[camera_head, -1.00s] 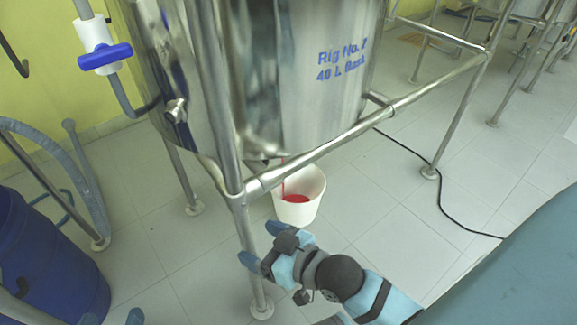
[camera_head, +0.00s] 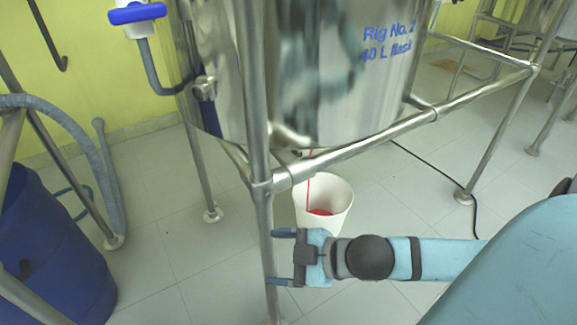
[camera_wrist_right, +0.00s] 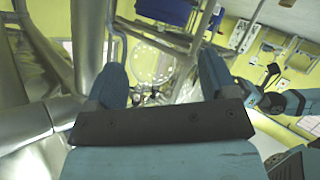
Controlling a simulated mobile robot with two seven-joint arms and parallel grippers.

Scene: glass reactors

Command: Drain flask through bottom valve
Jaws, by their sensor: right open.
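The vessel (camera_head: 300,70), a shiny metal drum lettered "Rig No. 2 40 L", hangs in a steel pipe frame. A thin red stream (camera_head: 309,185) falls from under it into a white bucket (camera_head: 338,205) on the floor, with red liquid (camera_head: 320,212) at the bottom. The bottom valve is hidden behind the frame rail. My right gripper (camera_head: 285,257) is open and empty, in front of the bucket beside the front frame leg. Its two fingers also show in the right wrist view (camera_wrist_right: 170,85). Blue and black links of my other arm (camera_wrist_right: 285,100) show there; its gripper cannot be made out.
A white fitting with a blue handle (camera_head: 137,13) is at upper left. A blue barrel (camera_head: 50,250) stands at left beside a grey hose (camera_head: 85,150). The frame rail (camera_head: 365,140) crosses above the bucket. A black cable lies on the otherwise open floor at right.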

